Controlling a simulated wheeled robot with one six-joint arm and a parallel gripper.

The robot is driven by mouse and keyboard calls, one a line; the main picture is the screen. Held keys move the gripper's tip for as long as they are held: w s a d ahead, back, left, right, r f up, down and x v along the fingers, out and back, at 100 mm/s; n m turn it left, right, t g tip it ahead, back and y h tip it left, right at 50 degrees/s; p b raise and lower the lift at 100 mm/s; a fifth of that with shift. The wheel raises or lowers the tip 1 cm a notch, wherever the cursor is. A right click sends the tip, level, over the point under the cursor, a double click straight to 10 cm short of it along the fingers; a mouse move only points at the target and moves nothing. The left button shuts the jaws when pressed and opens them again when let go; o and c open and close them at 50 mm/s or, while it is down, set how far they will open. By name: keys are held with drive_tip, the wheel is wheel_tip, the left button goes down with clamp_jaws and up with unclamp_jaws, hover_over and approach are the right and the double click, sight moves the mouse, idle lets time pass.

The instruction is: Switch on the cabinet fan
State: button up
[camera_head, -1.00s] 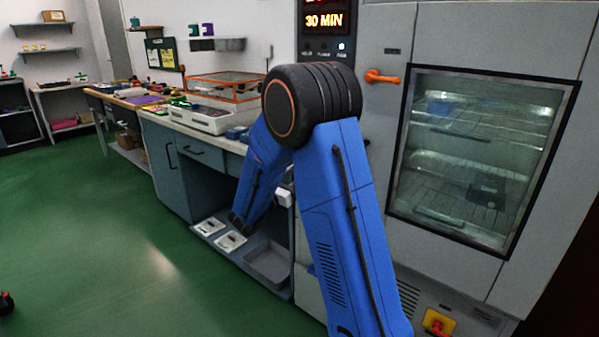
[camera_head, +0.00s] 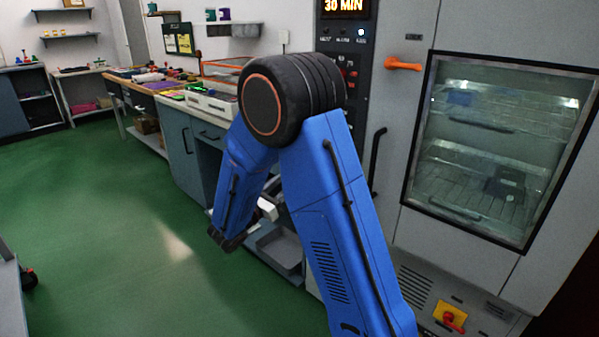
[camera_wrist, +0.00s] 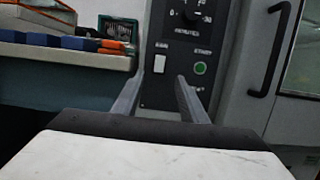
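The grey cabinet (camera_head: 408,140) stands on the right with a glass door (camera_head: 498,145). Its dark control panel (camera_head: 338,80) is partly behind my arm in the head view. In the wrist view the panel (camera_wrist: 170,97) shows a timer knob (camera_wrist: 190,16), a pale rocker switch (camera_wrist: 160,63) under a small blurred label, and a green button (camera_wrist: 200,68) labelled START. I cannot tell which control is the fan's. My gripper (camera_wrist: 159,77) is open and empty, its fingers apart and pointing toward the panel below the rocker. In the head view my blue arm hides part of the panel.
A bench with drawers (camera_head: 205,133) runs left of the cabinet. Blue and orange items (camera_wrist: 75,43) sit at its edge. Green floor is free to the left.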

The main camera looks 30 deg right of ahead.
drive_tip(key=shift+v, duration=2.2)
drive_tip(key=s+d+m+g+y, duration=0.4)
drive_tip(key=s+d+m, duration=0.15)
drive_tip(key=s, duration=0.55)
drive_tip(key=s+d+m+g+y, duration=0.4)
drive_tip(key=s+d+m+g, duration=0.15)
drive_tip(key=s, duration=0.55)
drive_tip(key=s+a+m+t+y, duration=0.7)
drive_tip(key=s+a+m+y, duration=0.4)
drive_tip(key=s+a, duration=0.1)
drive_tip(key=shift+a+r+y, duration=0.4)
drive_tip(key=shift+a+r, duration=0.1)
drive_tip(key=shift+a, duration=0.4)
